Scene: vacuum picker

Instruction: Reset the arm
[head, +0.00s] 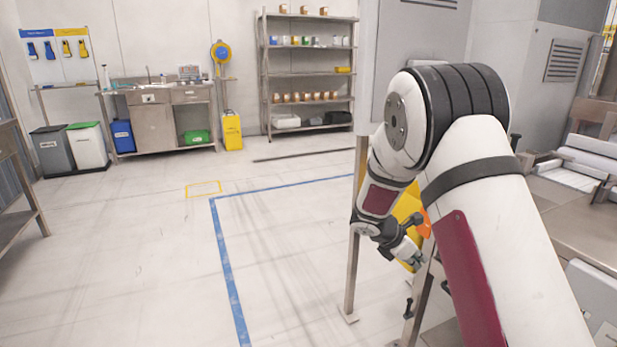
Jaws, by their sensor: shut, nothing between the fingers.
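My arm fills the right half of the head view, white with black bands and dark red panels. It is bent at a high elbow, with the forearm hanging down to the left of the upper arm. My gripper (410,254) is at the lower end of the forearm, pointing down and to the right. It is small in this view and looks shut and empty. A yellow and orange thing (409,208) shows just behind the wrist, partly hidden by my arm.
A metal post (352,275) stands close beside my wrist. Metal equipment (575,215) lies to the right. A shelf rack (308,75), a sink cabinet (155,125) and bins (52,150) line the far wall. The floor with blue tape (222,250) is clear on the left.

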